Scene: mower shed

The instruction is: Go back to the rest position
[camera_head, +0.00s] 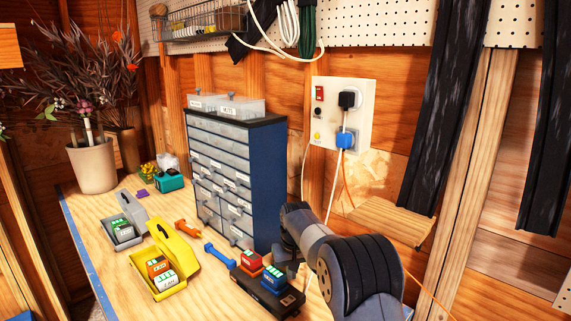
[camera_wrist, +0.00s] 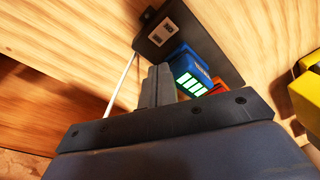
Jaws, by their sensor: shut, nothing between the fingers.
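My gripper (camera_wrist: 158,84) is shut and empty, its fingers together in the wrist view. In the head view my arm reaches over the right side of the bench and largely hides the gripper. A black charger (camera_head: 256,291) sits there on the bench, holding a red battery (camera_head: 251,261) and a blue battery (camera_head: 273,276). In the wrist view the charger (camera_wrist: 168,36) and the blue battery with green bars (camera_wrist: 189,70) are close beside the fingers. I cannot tell whether they touch. The red battery is mostly hidden there.
A yellow bin (camera_head: 163,263) and a grey bin (camera_head: 124,229) hold batteries on the bench. A blue drawer cabinet (camera_head: 258,180) stands behind the charger. A wall panel (camera_head: 342,112) has plugs and hanging cords. A flower pot (camera_head: 92,168) stands at the left.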

